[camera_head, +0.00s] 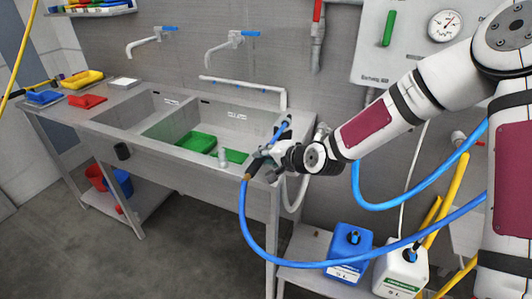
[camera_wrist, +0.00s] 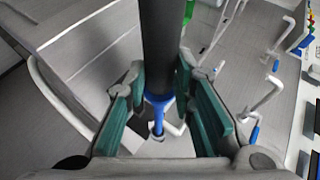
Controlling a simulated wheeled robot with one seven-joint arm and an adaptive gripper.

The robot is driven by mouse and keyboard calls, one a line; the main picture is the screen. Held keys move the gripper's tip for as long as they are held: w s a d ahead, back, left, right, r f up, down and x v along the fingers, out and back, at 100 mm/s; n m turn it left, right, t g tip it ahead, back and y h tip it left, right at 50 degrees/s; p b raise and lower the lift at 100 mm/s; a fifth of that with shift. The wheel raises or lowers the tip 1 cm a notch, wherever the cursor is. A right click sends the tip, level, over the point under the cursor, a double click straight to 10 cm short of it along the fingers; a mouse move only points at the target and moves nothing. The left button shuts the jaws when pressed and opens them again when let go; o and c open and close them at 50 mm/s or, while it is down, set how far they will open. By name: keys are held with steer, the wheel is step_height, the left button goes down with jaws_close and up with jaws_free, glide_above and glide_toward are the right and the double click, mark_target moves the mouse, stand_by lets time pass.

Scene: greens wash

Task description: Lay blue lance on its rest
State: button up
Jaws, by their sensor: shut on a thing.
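The blue lance (camera_head: 254,168) is a dark tube with blue parts, and a blue hose trails from its near end. In the head view my gripper (camera_head: 268,157) is shut on it at the right end of the sink. In the wrist view the dark tube (camera_wrist: 160,45) runs between the green finger pads of my gripper (camera_wrist: 160,80), with a blue collar below. The lance's far part is partly hidden by my gripper in the head view. I cannot make out its rest clearly, nor whether the lance touches it.
The steel sink (camera_head: 150,133) has green trays (camera_head: 197,141) in its basin. Two blue-handled taps (camera_head: 232,42) are on the wall behind. The blue hose (camera_head: 300,262) loops low in front of a blue canister (camera_head: 349,248) and a white canister (camera_head: 402,270) on a low shelf.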

steer(key=shift+f, duration=0.3)
steer(key=o, duration=0.8)
steer(key=shift+s, duration=0.1)
steer(key=v, duration=1.2)
